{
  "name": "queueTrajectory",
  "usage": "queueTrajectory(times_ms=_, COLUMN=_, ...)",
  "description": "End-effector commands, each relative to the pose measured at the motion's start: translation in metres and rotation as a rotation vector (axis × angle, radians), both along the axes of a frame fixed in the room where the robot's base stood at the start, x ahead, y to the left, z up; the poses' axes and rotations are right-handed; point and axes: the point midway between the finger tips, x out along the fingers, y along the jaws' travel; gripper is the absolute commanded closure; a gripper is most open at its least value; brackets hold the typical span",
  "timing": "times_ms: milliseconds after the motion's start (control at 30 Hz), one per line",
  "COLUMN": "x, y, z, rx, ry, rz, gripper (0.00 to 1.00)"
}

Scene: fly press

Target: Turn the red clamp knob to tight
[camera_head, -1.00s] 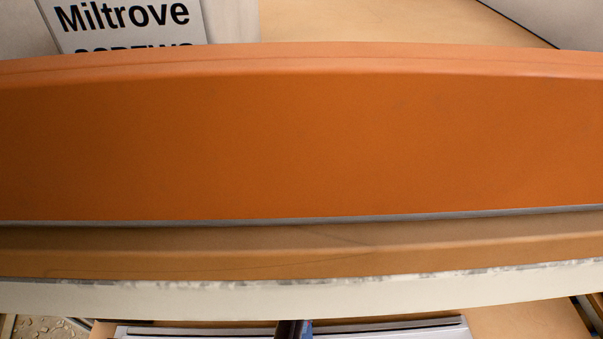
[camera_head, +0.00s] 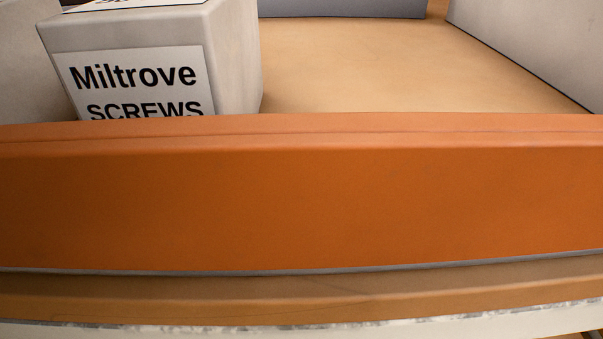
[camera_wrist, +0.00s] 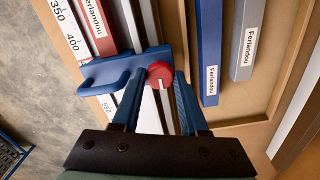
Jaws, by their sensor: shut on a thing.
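In the wrist view the red clamp knob (camera_wrist: 160,75) sits at the right end of a blue clamp body (camera_wrist: 112,70). A pale line shows on the knob, running roughly up and down the picture. The clamp lies across a pale rail with a ruler scale (camera_wrist: 66,25). My gripper (camera_wrist: 159,83) has its two blue fingers on either side of the knob and is shut on it. The head view shows neither the knob nor my gripper.
Red (camera_wrist: 96,28), blue (camera_wrist: 209,60) and grey (camera_wrist: 244,40) bars labelled Ferlandou lie near the clamp. In the head view a wide orange edge (camera_head: 300,210) fills the middle. A Miltrove screws box (camera_head: 235,60) stands behind it on a wooden surface (camera_head: 370,70).

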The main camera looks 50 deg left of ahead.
Motion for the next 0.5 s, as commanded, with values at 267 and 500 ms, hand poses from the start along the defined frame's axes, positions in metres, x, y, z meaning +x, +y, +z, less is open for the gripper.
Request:
queueTrajectory(times_ms=267, x=-0.0001, y=-0.0004, z=-0.0003, rx=-0.001, ry=0.001, rz=-0.002, gripper=0.35)
queueTrajectory(times_ms=500, x=-0.0001, y=-0.0003, z=-0.0002, rx=-0.001, ry=0.001, rz=-0.001, gripper=0.27)
